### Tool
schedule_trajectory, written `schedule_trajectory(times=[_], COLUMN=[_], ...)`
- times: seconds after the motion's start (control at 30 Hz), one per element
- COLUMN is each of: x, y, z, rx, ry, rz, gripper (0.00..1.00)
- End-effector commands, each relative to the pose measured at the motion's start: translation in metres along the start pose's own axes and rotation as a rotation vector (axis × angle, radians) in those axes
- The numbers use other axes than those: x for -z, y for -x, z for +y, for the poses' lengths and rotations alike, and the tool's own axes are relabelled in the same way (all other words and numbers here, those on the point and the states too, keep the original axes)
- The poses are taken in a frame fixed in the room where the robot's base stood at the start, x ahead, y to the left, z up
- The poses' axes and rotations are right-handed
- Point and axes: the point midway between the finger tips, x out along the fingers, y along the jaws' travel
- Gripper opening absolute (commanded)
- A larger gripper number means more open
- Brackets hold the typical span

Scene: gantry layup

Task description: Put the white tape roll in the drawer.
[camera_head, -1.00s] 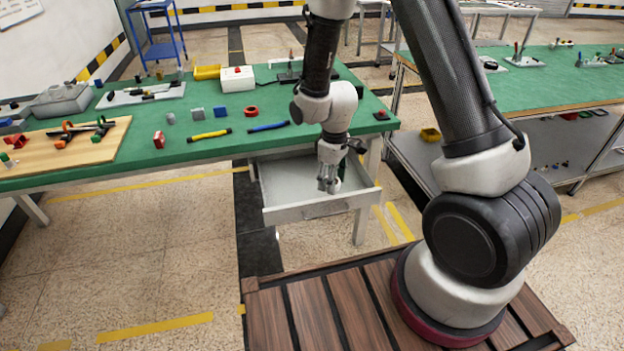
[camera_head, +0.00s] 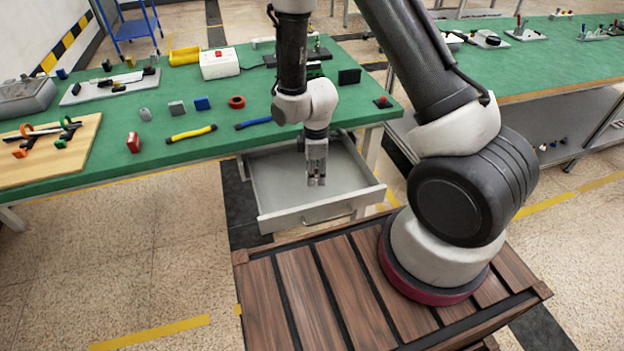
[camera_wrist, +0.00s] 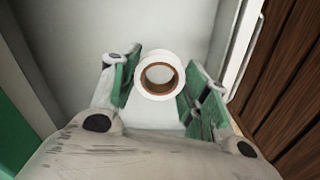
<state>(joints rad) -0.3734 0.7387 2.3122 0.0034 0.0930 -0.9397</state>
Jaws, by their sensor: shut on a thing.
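The white tape roll (camera_wrist: 158,94), with a brown core, sits between the fingers of my gripper in the wrist view. My gripper (camera_head: 317,182) is shut on it and points down over the open drawer (camera_head: 268,188). I cannot pick out the roll clearly in the head view, where the fingers hide most of it. The drawer is pulled out from under the green-topped bench and its visible floor is pale and bare. The wrist view shows the pale drawer interior (camera_wrist: 75,35) beyond the roll; the gap between them is hard to judge.
The green bench (camera_head: 180,180) stands behind and left of the drawer. It bears a red tape roll (camera_head: 237,102), a yellow-handled tool (camera_head: 192,134), a blue one (camera_head: 254,122) and small blocks. A wooden board (camera_head: 50,165) lies at left. My wooden-decked base is in front of the drawer.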

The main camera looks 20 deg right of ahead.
Motion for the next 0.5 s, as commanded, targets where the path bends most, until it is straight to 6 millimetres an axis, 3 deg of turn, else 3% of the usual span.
schedule_trajectory(times=[0.33, 0.5], x=[0.000, 0.001], y=[-0.047, -0.058], z=[0.000, 0.001], rx=[0.002, -0.002], ry=[-0.001, -0.001], rz=[-0.002, 0.001], gripper=[0.26, 0.26])
